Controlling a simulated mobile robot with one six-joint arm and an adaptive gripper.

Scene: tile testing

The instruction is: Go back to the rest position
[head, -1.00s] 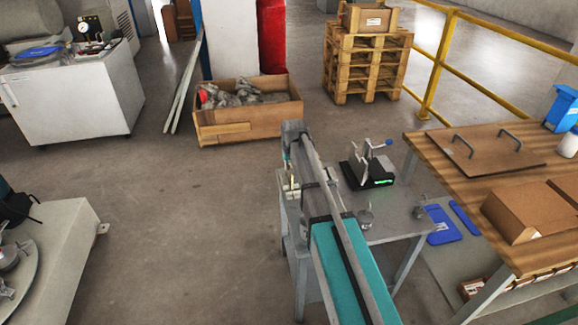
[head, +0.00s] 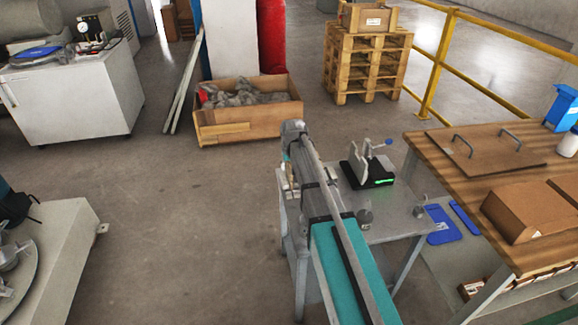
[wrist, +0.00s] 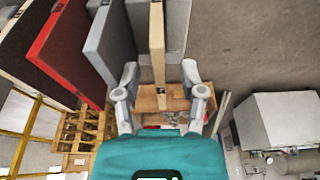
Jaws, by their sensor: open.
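My gripper (wrist: 160,76) is open in the wrist view, its two fingers spread apart with nothing held. A thin beige tile (wrist: 157,42) shows edge-on in line with the gap between them; I cannot tell how far it is from the fingertips. A red tile (wrist: 72,52) and grey tiles (wrist: 107,45) stand at the left of that view. In the head view my arm reaches out over the left side of a small grey table (head: 397,216), and it hides most of the gripper and tiles.
A black device with a green display (head: 367,173) stands on the small table. A wooden workbench (head: 425,148) with a brown box (head: 525,208) is at right. An open crate (head: 248,128), a pallet stack (head: 366,62) and a white cabinet (head: 75,100) stand behind. The left middle floor is clear.

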